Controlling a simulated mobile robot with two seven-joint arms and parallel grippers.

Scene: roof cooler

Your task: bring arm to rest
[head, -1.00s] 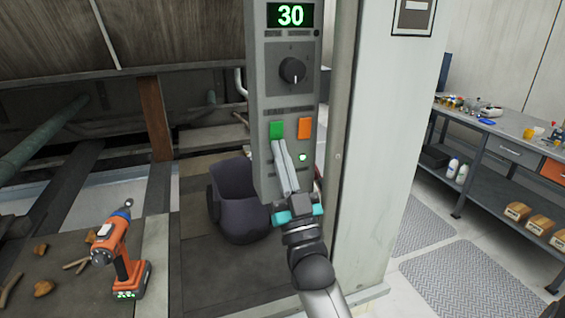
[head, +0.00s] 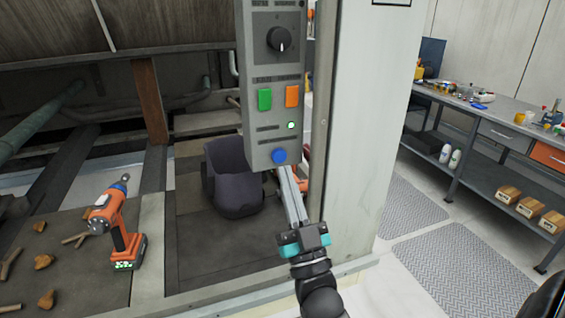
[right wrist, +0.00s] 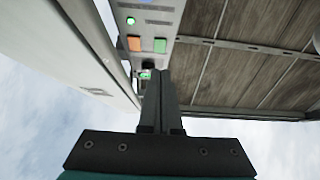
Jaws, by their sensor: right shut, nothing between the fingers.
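My right gripper (head: 288,178) is shut and empty in the head view. Its fingertips are just below the blue button at the bottom of the grey control panel (head: 270,70); I cannot tell whether they touch anything. The right wrist view shows the closed fingers (right wrist: 160,92) pointing up toward the panel (right wrist: 150,15). The panel carries a black knob (head: 281,39), a green button (head: 265,99), an orange button (head: 292,96), a lit green lamp (head: 291,125) and the blue button (head: 279,156). My left gripper is not in view.
A pale post (head: 365,120) stands right of the panel. A dark bin (head: 232,185) sits behind it.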

